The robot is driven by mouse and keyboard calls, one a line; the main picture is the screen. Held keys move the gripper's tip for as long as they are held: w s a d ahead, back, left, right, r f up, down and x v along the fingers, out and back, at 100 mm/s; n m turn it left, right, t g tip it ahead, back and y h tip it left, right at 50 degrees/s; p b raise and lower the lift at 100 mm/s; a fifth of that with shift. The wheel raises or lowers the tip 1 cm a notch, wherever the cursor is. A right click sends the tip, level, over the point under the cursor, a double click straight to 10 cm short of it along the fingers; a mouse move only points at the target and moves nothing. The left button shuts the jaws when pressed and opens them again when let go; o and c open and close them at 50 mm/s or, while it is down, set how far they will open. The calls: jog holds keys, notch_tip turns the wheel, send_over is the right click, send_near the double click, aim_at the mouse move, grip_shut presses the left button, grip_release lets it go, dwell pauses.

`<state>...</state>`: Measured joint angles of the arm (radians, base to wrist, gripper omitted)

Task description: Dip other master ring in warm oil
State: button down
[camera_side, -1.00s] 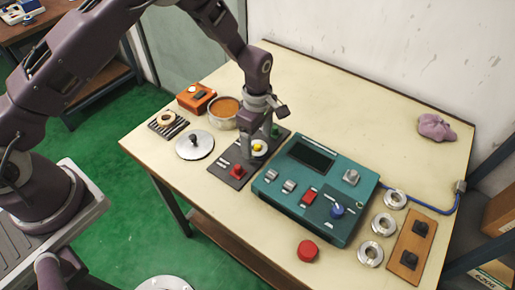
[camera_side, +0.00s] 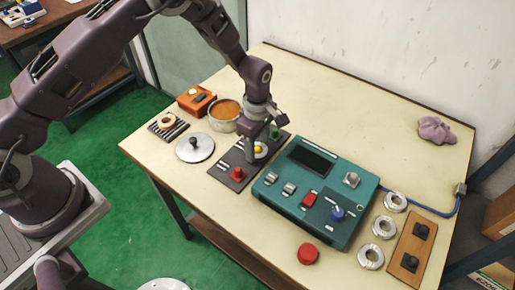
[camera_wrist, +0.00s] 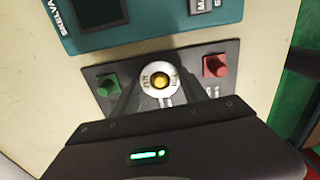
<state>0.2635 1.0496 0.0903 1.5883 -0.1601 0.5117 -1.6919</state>
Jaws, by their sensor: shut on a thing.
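The pot of orange-brown oil (camera_side: 224,109) stands open behind and left of my gripper. Another ring (camera_side: 167,121), tan, lies on a striped rack at the far left.
A red knob (camera_side: 236,174) and a green knob (camera_side: 275,132) flank the ring on the board. A silver lid (camera_side: 195,148) lies left of it, and an orange box (camera_side: 196,98) beside the pot. A teal console (camera_side: 316,190) is close on the right. Several steel rings lie beyond it.

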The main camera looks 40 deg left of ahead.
notch_tip(320, 180, up, 9)
jog(key=n, duration=0.6)
send_over(226, 119)
jog(key=f, duration=0.1)
jog(key=shift+d+f, duration=0.1)
jog(key=shift+f, duration=1.45)
jog(key=shift+s+f, duration=0.1)
jog(key=shift+f, duration=1.9)
jog(key=shift+f, duration=0.7)
dwell(1.5)
